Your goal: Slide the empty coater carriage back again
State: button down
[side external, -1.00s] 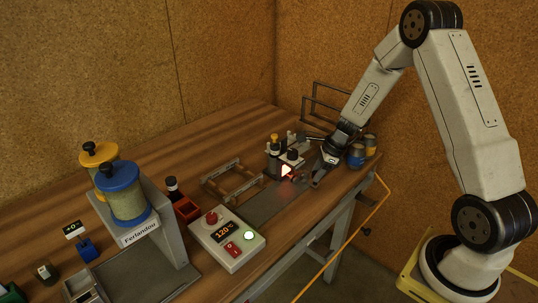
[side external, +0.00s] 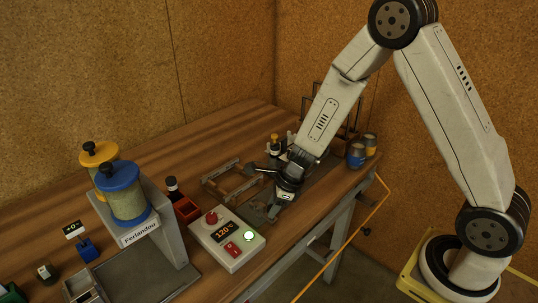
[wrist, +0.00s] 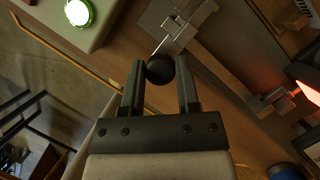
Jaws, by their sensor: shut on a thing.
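My gripper (side external: 274,212) is low over the grey track plate on the bench, at its end near the control box. In the wrist view my gripper (wrist: 160,72) has its two fingers on either side of a black ball knob (wrist: 160,69), shut on it. The knob joins a pale metal bar (wrist: 178,36) lying across the grey track (wrist: 220,60); this looks like the coater carriage. In the side view my wrist and fingers hide most of the carriage. No load shows on the visible bar.
A metal frame (side external: 222,183) lies left of the track. A red glow (wrist: 308,92) shows at the wrist view's right. Cans (side external: 356,156) stand at the bench's right end.

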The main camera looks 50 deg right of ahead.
jog(key=shift+a, duration=1.1)
jog(key=shift+c, duration=1.7)
grip_release()
jog(key=shift+d+r, duration=0.1)
jog(key=shift+r, duration=0.35)
jog(key=v, duration=0.7)
jog(key=shift+s, duration=0.15)
